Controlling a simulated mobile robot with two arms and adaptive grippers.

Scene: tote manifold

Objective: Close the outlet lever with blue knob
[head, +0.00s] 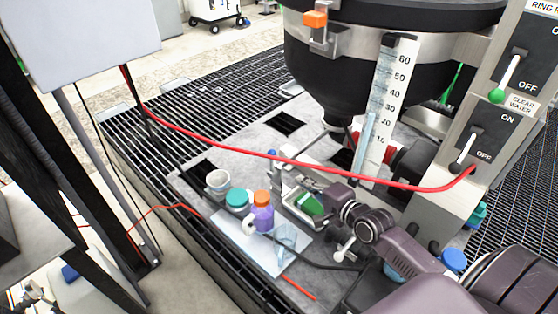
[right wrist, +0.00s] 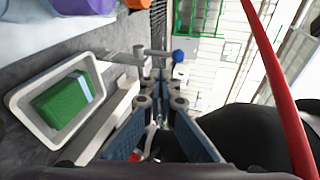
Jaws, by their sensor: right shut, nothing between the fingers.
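The blue knob (head: 272,153) of the outlet lever shows small in the head view, just beyond my right gripper (head: 284,180). In the right wrist view the blue knob (right wrist: 178,55) stands at the end of a grey lever (right wrist: 155,53), which runs roughly sideways. My right gripper (right wrist: 162,88) is shut and empty, with its fingertips close below the lever. I cannot tell whether they touch it. The gripper and wrist hide part of the outlet in the head view. My left gripper does not show clearly.
A white tray with a green sponge (right wrist: 62,105) sits beside the gripper. Purple (head: 262,217) and teal-capped (head: 237,200) containers and a cup (head: 218,182) stand nearby. A red hose (head: 330,172) crosses above. The black hopper (head: 340,85) and switch panel (head: 455,190) rise behind.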

